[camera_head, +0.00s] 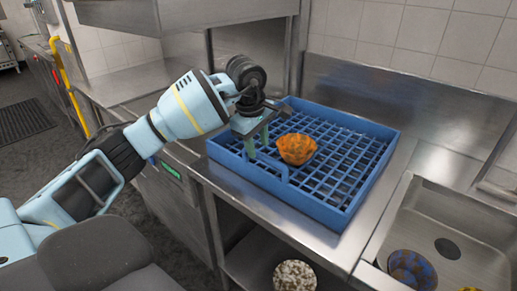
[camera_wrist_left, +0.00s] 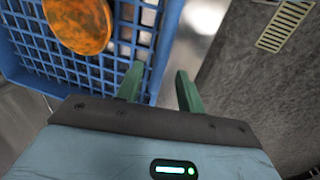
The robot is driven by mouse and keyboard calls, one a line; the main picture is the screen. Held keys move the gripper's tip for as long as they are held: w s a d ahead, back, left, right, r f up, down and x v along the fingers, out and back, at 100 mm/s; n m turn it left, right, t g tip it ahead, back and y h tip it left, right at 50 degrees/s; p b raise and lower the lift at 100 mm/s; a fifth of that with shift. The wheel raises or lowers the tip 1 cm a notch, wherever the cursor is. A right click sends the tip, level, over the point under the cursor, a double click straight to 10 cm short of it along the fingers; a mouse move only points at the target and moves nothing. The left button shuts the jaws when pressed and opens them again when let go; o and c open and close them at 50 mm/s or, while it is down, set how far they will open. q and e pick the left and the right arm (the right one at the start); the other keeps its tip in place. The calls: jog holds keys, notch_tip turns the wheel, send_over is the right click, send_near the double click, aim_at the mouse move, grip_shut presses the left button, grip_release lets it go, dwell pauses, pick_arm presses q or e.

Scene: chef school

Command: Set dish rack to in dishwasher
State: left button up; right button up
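The blue dish rack (camera_head: 335,210) sits flat on the steel counter, with an orange patterned bowl (camera_head: 297,148) standing on its grid. My left gripper (camera_head: 258,142) is at the rack's left side, pointing down. In the left wrist view its two green fingers (camera_wrist_left: 158,86) are apart, and the rack's blue side wall (camera_wrist_left: 167,45) appears between them. I cannot tell whether they touch it. The dishwasher appears to be the steel machine at the left, with its hood (camera_head: 185,12) raised above an open bay. My right gripper is not in view.
A sink (camera_head: 450,225) with a dark blue patterned bowl (camera_head: 411,268) is at the right. A speckled bowl (camera_head: 295,275) sits on the shelf below the counter. A steel post (camera_head: 297,50) stands behind the rack. Dark floor lies left of the counter.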

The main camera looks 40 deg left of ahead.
pick_arm(q)
jog(key=shift+w+f, duration=0.2)
jog(key=shift+f, duration=0.95)
grip_shut()
